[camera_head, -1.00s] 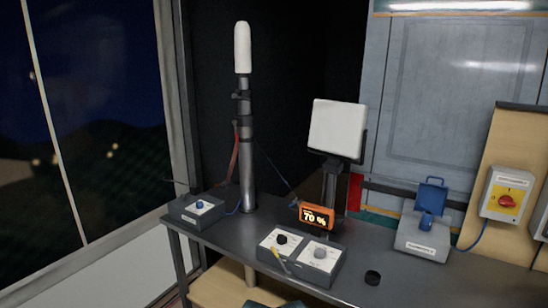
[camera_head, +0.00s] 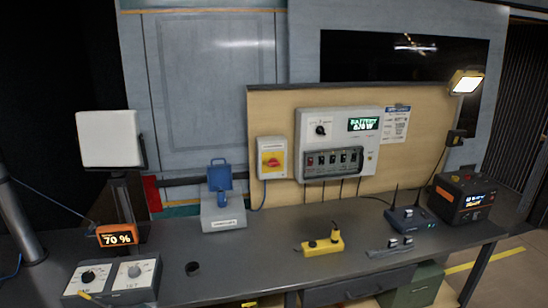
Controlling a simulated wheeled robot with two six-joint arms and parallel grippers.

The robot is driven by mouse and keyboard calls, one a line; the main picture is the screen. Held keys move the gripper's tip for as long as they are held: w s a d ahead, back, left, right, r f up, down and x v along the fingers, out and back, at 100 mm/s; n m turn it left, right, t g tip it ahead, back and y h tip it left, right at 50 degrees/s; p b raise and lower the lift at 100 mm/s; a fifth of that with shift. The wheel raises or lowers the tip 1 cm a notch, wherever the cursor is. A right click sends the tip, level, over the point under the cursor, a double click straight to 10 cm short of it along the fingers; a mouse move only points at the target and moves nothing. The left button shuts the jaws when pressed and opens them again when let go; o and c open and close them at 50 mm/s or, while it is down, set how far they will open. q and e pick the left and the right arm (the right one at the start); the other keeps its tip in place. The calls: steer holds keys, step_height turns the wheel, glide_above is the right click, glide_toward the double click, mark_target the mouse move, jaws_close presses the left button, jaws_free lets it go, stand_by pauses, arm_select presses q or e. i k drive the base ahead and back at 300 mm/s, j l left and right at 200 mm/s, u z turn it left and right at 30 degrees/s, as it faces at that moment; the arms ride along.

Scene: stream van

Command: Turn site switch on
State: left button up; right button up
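A grey box with a yellow plate and a red rotary knob (camera_head: 271,161) is mounted on the left part of the wooden panel. Its label is too small to read, so I cannot tell for sure that it is the site switch or how it is set. Right of it, a white control panel (camera_head: 305,137) has a black knob (camera_head: 321,129), a row of breakers (camera_head: 332,162) and a green lit battery display (camera_head: 363,124).
The dark bench (camera_head: 265,270) holds a blue-lidded grey socket box (camera_head: 223,217), a yellow block (camera_head: 324,245), a router (camera_head: 411,217) and an orange-black power unit (camera_head: 464,198). Two dial boxes (camera_head: 112,281) and an orange 70 % display (camera_head: 117,236) stand at left. A lit lamp (camera_head: 466,82) is at upper right.

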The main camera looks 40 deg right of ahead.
mark_target(273, 163)
steer(key=z, duration=1.25)
